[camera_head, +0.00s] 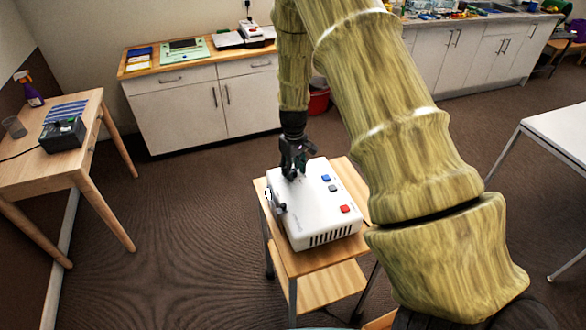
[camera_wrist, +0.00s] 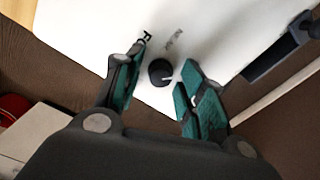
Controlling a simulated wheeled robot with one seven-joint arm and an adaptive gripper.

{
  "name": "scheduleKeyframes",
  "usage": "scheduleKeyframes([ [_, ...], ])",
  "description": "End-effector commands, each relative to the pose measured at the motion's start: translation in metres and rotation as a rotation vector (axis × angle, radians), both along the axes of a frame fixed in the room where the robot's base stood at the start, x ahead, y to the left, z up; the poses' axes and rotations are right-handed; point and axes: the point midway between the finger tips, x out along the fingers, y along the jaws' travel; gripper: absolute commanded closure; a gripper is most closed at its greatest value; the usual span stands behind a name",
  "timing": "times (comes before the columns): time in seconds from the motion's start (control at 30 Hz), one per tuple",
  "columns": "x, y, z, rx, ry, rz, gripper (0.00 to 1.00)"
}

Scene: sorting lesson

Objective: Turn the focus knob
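The focus knob (camera_wrist: 160,72) is a small black dial with a white pointer mark on the white projector-like device (camera_head: 318,222). Printed letters show beside the knob in the wrist view, too blurred to read fully. My gripper (camera_head: 294,172) points down over the far left part of the device. In the wrist view my gripper (camera_wrist: 158,90) is open, with one teal-padded finger on each side of the knob and gaps between. I cannot tell how high the fingertips are above the surface. In the head view the knob is hidden behind the gripper.
The device stands on a small wooden table (camera_head: 312,258) with blue and red buttons on its top. A dark part (camera_wrist: 280,48) sticks out from its side. A wooden desk (camera_head: 85,150) stands left, a white table (camera_head: 560,130) right, cabinets behind.

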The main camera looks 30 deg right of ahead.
Motion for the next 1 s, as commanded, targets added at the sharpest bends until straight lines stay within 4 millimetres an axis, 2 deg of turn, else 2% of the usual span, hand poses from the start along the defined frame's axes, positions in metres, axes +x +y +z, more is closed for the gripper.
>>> scheduleKeyframes([
  [0.03, 0.0, 0.0, 0.0001, 0.0, 0.0, 0.0, 0.75],
  [0.17, -0.0001, -0.0001, 0.0001, 0.0, 0.0, 0.0, 0.99],
  [0.2, 0.0, -0.0002, 0.0002, 0.0, 0.0, 0.0, 1.0],
  [0.7, 0.0008, -0.0004, 0.0001, 0.0, -0.001, -0.154, 1.0],
  [1.0, 0.001, -0.0006, 0.0006, -0.001, -0.002, -0.162, 1.0],
])
